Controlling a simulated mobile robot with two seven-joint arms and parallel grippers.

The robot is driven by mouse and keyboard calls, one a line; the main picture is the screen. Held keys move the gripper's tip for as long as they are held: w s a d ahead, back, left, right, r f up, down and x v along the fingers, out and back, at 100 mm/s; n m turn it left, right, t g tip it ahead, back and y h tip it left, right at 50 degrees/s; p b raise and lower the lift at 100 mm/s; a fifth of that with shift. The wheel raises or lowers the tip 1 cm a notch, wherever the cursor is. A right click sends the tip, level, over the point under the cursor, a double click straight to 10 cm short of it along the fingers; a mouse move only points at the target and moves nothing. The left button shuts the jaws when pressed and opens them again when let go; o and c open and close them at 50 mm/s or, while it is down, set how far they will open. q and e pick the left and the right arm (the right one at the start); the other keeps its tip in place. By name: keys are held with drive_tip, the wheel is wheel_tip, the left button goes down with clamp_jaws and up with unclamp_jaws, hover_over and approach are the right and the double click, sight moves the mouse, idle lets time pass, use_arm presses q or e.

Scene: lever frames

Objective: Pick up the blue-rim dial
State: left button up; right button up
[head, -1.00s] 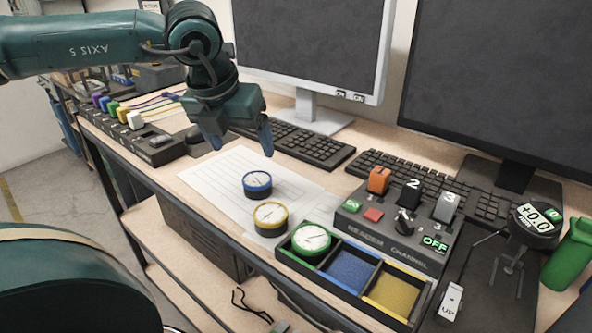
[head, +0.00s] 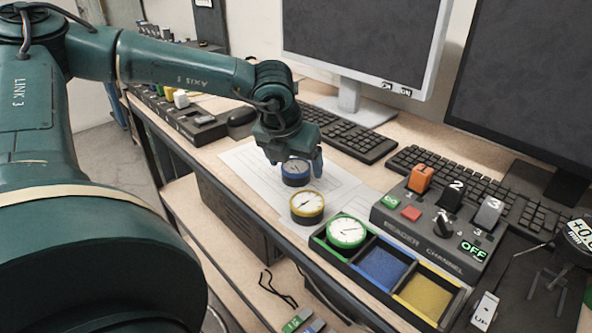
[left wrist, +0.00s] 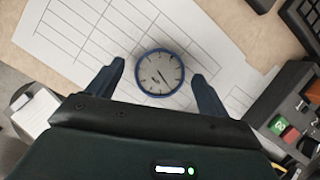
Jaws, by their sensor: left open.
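The blue-rim dial (head: 296,172) lies on a white ruled sheet (head: 246,166) on the desk. My left gripper (head: 295,168) is open and points down just over it, with a finger to either side in the picture. In the left wrist view the dial (left wrist: 160,72) shows its whole face between and a little beyond the two open fingertips (left wrist: 158,72). I cannot tell whether the fingers touch it. A yellow-rim dial (head: 307,206) lies close by, nearer the tray. My right gripper is not in view.
A tray (head: 442,318) with three compartments holds a green-rim dial (head: 346,231) in its green one; the blue and yellow ones are empty. A switch box (head: 408,228) stands behind it. Keyboards (head: 349,138) and monitors (head: 365,42) line the back.

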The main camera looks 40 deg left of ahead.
use_arm(q)
drive_tip(key=shift+x, duration=0.95)
drive_tip(key=shift+c, duration=0.6)
drive_tip(key=c, duration=1)
drive_tip(key=shift+r, duration=0.1)
